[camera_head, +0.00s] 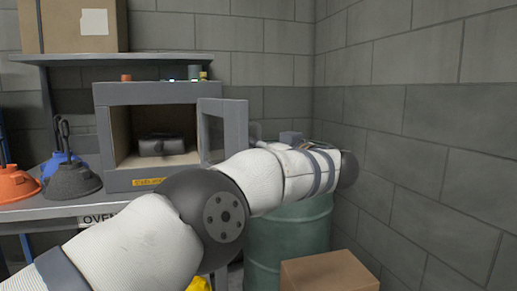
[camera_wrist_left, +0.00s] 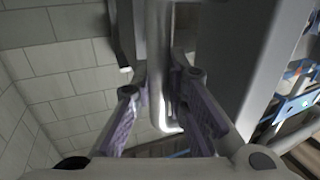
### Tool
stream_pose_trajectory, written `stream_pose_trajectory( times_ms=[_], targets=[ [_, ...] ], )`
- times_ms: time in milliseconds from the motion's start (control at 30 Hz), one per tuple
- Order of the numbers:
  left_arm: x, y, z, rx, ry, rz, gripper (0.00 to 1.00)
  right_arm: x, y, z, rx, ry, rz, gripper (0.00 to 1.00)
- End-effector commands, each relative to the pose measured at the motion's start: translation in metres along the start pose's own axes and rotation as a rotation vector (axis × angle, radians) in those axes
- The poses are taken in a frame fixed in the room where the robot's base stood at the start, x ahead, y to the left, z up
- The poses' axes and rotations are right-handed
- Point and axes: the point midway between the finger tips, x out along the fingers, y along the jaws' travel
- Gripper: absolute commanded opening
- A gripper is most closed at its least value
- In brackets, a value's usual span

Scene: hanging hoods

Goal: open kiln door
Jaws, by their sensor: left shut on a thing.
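The kiln (camera_head: 118,93) is a grey box on the bench. Its door (camera_head: 213,130), a grey frame with a window, stands open, swung out at the right side of the opening. A dark block (camera_head: 161,146) sits inside. My left arm crosses in front of the kiln, and its gripper is mostly hidden by the arm in the head view. In the left wrist view my left gripper (camera_wrist_left: 160,88) is shut on the pale metal door handle (camera_wrist_left: 158,50), which runs between its purple-padded fingers. My right gripper is in neither view.
Blue, black and orange hoods (camera_head: 72,180) stand on the bench (camera_head: 50,208) at left. A shelf (camera_head: 160,57) with a cardboard box (camera_head: 75,37) is above. A green barrel (camera_head: 290,240) and cardboard box (camera_head: 328,272) stand below my arm. A block wall (camera_head: 430,130) bounds the right.

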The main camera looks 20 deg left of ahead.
Motion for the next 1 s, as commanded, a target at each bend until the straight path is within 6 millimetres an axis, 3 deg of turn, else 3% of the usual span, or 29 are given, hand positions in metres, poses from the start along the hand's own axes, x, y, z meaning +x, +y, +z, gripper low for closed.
stream_pose_trajectory(
  times_ms=[200,233,300,633,767,1000],
  targets=[
    [0.0,0.0,0.001,0.002,-0.002,-0.001,0.0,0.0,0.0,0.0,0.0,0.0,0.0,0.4],
    [0.0,0.0,0.001,0.002,-0.002,-0.001,0.2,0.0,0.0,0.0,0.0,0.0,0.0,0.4],
    [0.0,0.0,0.001,0.002,-0.002,-0.001,0.35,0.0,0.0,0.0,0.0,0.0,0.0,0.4],
    [-0.003,0.0,0.0,0.0,-0.001,0.001,0.35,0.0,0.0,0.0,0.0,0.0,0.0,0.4],
    [-0.028,0.001,-0.001,0.001,0.0,0.004,0.35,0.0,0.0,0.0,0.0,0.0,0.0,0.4],
    [-0.092,0.0,0.0,0.0,0.0,0.003,0.35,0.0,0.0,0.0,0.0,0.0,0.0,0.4]
  ],
)
